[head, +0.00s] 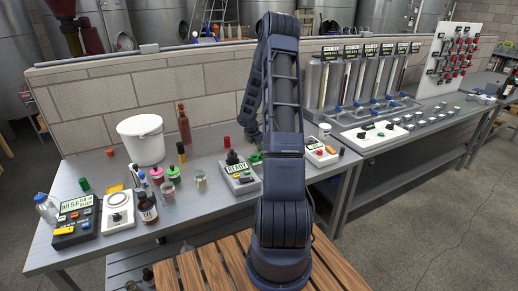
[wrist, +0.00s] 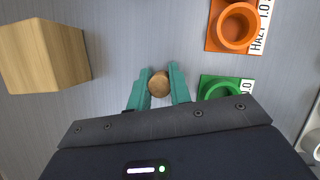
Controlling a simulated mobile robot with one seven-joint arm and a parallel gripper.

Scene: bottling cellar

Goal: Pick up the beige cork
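The beige cork (wrist: 159,84) shows round end up in the wrist view. It sits between the two teal fingers of my gripper (wrist: 159,82), which touch it on both sides with no visible gap. My gripper looks shut on it, low over the grey bench top. I cannot tell if the cork still rests on the bench.
In the wrist view an orange ring-shaped holder (wrist: 236,28) and a green one (wrist: 219,88) are right of the fingers. A wooden block (wrist: 42,56) is at left. In the head view a READY device (head: 239,175) and white bucket (head: 142,140) stand left.

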